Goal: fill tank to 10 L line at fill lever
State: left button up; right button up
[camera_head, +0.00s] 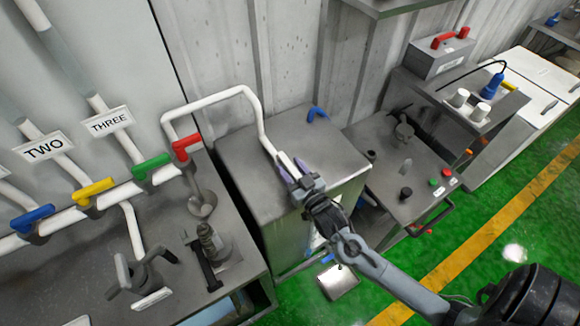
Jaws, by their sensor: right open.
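A grey metal tank (240,155) stands in the middle. A white pipe (222,94) arches over to its top from the valve row at the left. A red lever (186,147) sits on the pipe's left end; which lever is the fill lever cannot be told. My right gripper (291,168) is open over the tank top, its purple fingertips around or just above the pipe's lower end; contact cannot be told. No 10 L line or liquid level is readable. My left gripper is not in view.
Blue (32,219), yellow (93,192) and green (151,166) levers line the left pipe. A small blue handle (317,113) is at the tank's back edge. A bench with knobs (400,165) stands right of the tank.

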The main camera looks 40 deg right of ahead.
jog(key=shift+w, duration=0.4)
grip_shut()
jog(key=shift+d, duration=0.1)
